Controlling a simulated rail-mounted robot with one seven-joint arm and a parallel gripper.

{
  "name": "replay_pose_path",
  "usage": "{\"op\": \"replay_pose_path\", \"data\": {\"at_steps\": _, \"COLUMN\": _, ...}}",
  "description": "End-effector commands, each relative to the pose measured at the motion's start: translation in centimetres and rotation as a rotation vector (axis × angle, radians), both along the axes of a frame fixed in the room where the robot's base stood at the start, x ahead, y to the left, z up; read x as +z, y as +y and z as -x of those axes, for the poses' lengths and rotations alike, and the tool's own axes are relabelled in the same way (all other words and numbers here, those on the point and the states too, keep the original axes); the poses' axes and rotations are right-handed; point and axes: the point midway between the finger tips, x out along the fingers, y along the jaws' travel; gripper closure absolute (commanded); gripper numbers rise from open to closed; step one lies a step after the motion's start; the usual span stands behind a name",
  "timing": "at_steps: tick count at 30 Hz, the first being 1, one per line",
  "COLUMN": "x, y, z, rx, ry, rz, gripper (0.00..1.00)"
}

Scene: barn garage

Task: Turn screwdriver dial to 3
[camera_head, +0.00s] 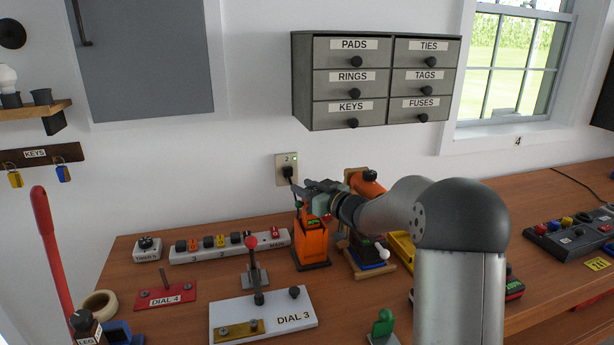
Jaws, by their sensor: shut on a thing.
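An orange tool with a dark base (312,243) stands upright on the workbench near the wall. It may be the screwdriver, but I cannot tell for sure. My gripper (302,195) reaches in from the right at the top of this tool and is shut on a small part there. That part is mostly hidden by the fingers, and I cannot read any dial marks or setting. A second orange tool (368,184) shows behind my arm, above a wooden stand with a blue piece (370,265); my arm covers part of it.
A control box (570,235) stands right. Drawers (375,82) hang above.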

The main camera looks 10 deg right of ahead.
Motion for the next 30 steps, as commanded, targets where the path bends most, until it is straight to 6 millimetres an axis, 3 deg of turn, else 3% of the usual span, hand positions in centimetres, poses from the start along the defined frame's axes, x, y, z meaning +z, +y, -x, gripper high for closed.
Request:
{"op": "replay_pose_path", "data": {"at_steps": 8, "x": 0.1, "y": 0.1, "z": 0.0, "rx": 0.006, "ry": -0.003, "rz": -0.001, "gripper": 0.89}}
{"op": "replay_pose_path", "data": {"at_steps": 9, "x": 0.1, "y": 0.1, "z": 0.0, "rx": 0.006, "ry": -0.003, "rz": -0.001, "gripper": 0.64}}
{"op": "replay_pose_path", "data": {"at_steps": 11, "x": 0.1, "y": 0.1, "z": 0.0, "rx": 0.006, "ry": -0.003, "rz": -0.001, "gripper": 0.47}}
{"op": "replay_pose_path", "data": {"at_steps": 12, "x": 0.1, "y": 0.1, "z": 0.0, "rx": 0.006, "ry": -0.003, "rz": -0.001, "gripper": 0.44}}
{"op": "replay_pose_path", "data": {"at_steps": 22, "x": 0.0, "y": -0.3, "z": 0.4, "rx": 0.004, "ry": -0.003, "rz": 0.001, "gripper": 0.44}}
{"op": "replay_pose_path", "data": {"at_steps": 30, "x": -0.1, "y": -2.7, "z": 4.0, "rx": 0.002, "ry": -0.003, "rz": 0.001, "gripper": 0.44}}
